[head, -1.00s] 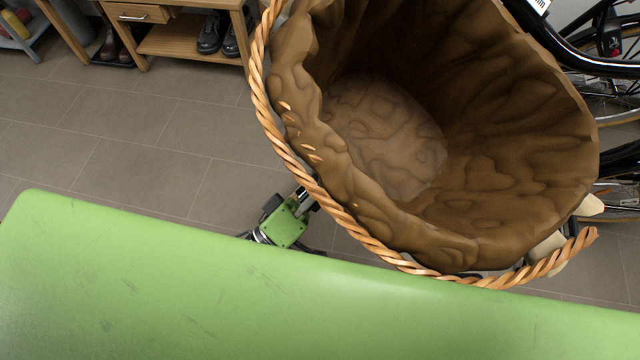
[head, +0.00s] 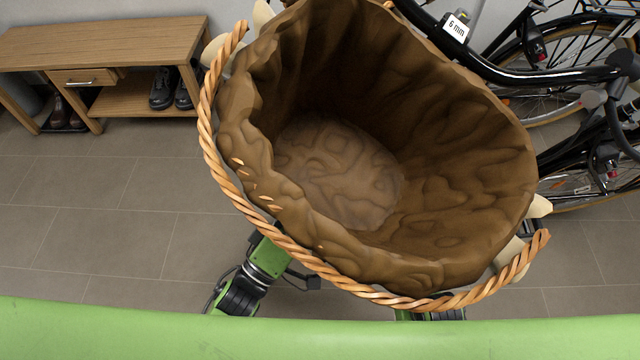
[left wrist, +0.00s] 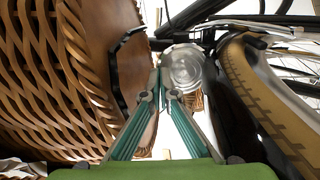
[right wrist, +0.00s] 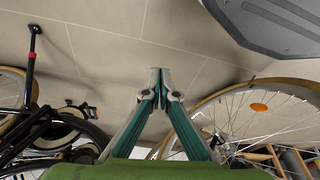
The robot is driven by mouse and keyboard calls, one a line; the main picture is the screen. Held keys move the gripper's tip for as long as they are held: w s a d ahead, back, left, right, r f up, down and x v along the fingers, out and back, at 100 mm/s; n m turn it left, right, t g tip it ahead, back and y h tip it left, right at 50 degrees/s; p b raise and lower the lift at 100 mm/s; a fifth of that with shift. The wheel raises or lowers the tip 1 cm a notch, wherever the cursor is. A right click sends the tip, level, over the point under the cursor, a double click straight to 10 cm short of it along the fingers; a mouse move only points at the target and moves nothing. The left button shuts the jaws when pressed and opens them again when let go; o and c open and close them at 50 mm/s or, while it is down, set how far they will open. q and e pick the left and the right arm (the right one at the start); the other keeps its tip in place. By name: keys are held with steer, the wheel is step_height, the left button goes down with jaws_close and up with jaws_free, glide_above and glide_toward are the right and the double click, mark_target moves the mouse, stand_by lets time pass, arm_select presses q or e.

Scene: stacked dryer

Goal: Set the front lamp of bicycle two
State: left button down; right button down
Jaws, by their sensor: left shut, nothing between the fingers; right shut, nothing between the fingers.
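A round, clear-faced silver lamp (left wrist: 182,68) shows in the left wrist view, beside a tan-edged tyre (left wrist: 265,95). My left gripper (left wrist: 163,88) is shut and empty, its tips just in front of the lamp's lower left edge in the picture; I cannot tell whether they touch. In the head view a black handlebar (head: 500,70) with a "6 mm" label (head: 455,27) runs behind a large basket (head: 450,190). The basket hides my left gripper and the lamp there. My right gripper (right wrist: 160,82) is shut and empty, above floor tiles in the right wrist view.
The wicker basket (left wrist: 45,75) fills the left of the left wrist view. More bicycles (head: 590,110) stand at right. The right wrist view shows a spoked wheel (right wrist: 258,107) and a grey panel (right wrist: 275,22). A wooden bench (head: 110,45) with shoes stands back left; tiled floor (head: 110,190) before it is clear.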

arm_select(q)
steer(key=shift+w+d+r+y+p, duration=0.25)
steer(key=shift+r+p, duration=0.25)
steer(key=shift+p, duration=0.65)
steer(key=shift+w+d+r+n+y+p, duration=0.2)
steer(key=shift+n+y+p, duration=0.25)
steer(key=shift+p, duration=0.65)
steer(key=shift+r, duration=0.15)
arm_select(e)
steer(key=s+d+f+g, duration=0.1)
steer(key=s+f, duration=0.8)
steer(key=f, duration=0.4)
steer(key=shift+s+f, duration=0.35)
steer(key=shift+s, duration=0.05)
arm_select(q)
steer(key=shift+r, duration=0.1)
arm_select(e)
steer(key=shift+d, duration=0.15)
arm_select(q)
steer(key=f+v, duration=0.1)
steer(key=v, duration=0.7)
steer(key=shift+s, duration=0.15)
steer(key=shift+a+f, duration=0.1)
steer(key=shift+a, duration=0.05)
